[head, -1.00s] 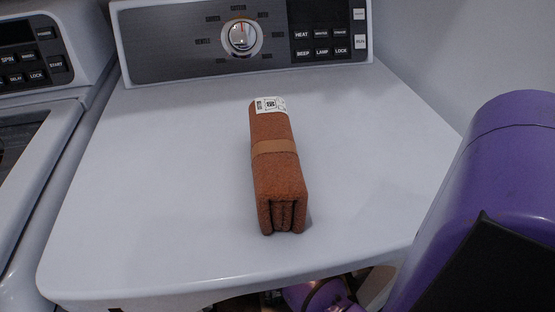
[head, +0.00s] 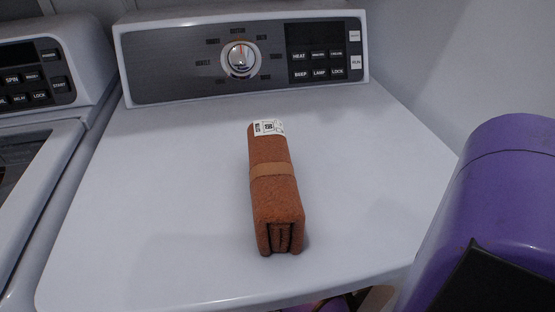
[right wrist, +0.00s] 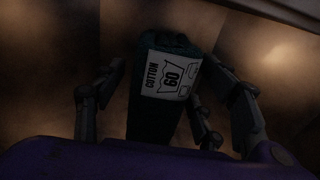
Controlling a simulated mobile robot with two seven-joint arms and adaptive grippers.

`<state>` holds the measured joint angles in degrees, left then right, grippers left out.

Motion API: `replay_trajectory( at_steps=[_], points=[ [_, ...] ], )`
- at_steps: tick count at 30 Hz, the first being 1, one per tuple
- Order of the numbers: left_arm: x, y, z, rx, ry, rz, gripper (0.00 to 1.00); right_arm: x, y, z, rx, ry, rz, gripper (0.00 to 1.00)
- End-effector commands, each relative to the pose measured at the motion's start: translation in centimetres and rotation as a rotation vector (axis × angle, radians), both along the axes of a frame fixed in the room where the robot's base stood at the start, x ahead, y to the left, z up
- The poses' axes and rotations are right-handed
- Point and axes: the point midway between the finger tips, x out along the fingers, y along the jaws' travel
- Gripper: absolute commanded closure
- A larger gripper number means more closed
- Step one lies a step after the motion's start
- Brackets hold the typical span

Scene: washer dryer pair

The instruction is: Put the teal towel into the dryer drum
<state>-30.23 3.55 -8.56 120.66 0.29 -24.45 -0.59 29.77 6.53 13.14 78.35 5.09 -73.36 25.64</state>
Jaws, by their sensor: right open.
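The teal towel (right wrist: 155,115) shows in the right wrist view as a dark, folded roll with a white label reading "COTTON 60". My right gripper (right wrist: 166,108) is open, with its dark fingers on both sides of the towel. Whether any finger touches it is too dark to tell. Dim, brownish, smooth surfaces lie around them; I cannot tell for sure that this is the drum. The dryer (head: 150,200) shows in the head view from above, and its door and drum opening are hidden below its front edge. My left gripper is in neither view.
A folded brown towel (head: 272,205) with a tan band and white tag lies on the dryer top. The washer (head: 75,140) stands at left. The dryer's control panel (head: 245,60) is at the back. A pale wall is at right; the dryer top beside the towel is clear.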

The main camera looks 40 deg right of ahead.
Motion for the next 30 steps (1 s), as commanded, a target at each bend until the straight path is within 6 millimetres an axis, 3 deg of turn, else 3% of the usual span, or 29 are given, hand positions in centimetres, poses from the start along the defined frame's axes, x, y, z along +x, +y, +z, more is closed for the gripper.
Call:
replay_trajectory(
  at_steps=[6,12,18,30],
  points=[
    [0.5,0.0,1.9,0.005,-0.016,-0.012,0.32,0.2,0.0,5.3,-0.001,-0.007,0.0,0.35],
    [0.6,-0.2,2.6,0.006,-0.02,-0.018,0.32,0.1,0.0,8.7,0.0,-0.004,0.001,0.35],
    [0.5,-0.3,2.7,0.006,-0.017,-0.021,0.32,0.0,0.0,10.1,0.0,-0.001,0.0,0.35],
    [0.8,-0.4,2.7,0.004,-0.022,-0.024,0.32,-0.3,0.0,10.0,-0.002,-0.003,0.005,0.35]
  ],
)
